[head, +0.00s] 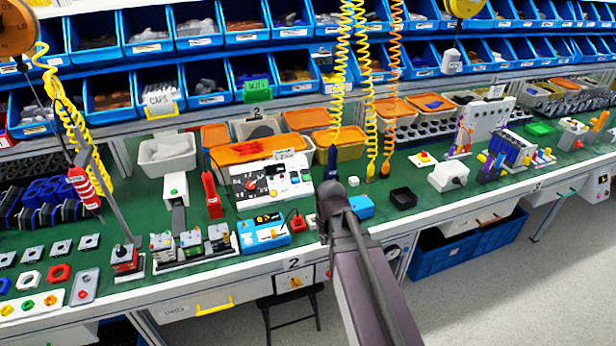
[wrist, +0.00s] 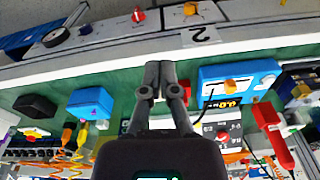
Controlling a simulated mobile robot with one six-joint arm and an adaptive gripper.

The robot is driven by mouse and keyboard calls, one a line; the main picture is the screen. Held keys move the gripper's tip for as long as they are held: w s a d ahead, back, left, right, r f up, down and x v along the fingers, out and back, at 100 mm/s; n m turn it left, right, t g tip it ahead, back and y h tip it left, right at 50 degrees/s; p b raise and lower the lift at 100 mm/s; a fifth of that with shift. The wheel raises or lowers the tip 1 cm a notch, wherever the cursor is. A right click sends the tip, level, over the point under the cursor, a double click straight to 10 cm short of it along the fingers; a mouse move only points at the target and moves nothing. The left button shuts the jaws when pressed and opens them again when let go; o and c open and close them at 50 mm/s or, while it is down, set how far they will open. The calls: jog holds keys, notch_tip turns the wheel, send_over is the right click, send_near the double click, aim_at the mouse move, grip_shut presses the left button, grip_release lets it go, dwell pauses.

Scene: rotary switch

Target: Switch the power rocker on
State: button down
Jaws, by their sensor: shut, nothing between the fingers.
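A white control panel (head: 262,198) with a black dial, red parts and small switches stands on the green bench, left of my gripper (head: 330,200). In the wrist view, part of the panel (wrist: 232,140) shows beyond my gripper (wrist: 160,66), partly covered by it. I cannot tell which small part is the power rocker. In the wrist view the two fingers are together and empty, above the bench's front area. In the head view my arm hides the fingertips.
A blue instrument (head: 263,231) and a small red device (head: 297,222) stand in front of the panel. Coiled yellow cords (head: 341,70) hang above. A red handle (head: 211,194) stands left.

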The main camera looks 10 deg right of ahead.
jog(key=w+d+r+t+p, duration=0.1)
jog(key=w+r+t, duration=0.1)
jog(key=w, duration=1.2)
jog(key=w+d+r+n+t+p, duration=0.1)
jog(key=w+d+r+t+p, duration=0.1)
jog(key=w, duration=1.3)
notch_tip(320, 180, up, 2)
jog(key=shift+r+t+y, duration=0.2)
jog(key=shift+t+y, duration=0.2)
jog(key=shift+t, duration=0.3)
jog(key=shift+w+d+f, duration=0.1)
jog(key=shift+w+f, duration=0.1)
jog(key=b, duration=0.8)
send_near(307, 179)
jog(key=x, duration=0.4)
jog(key=shift+b+x, duration=1.65)
jog(key=shift+x, duration=0.2)
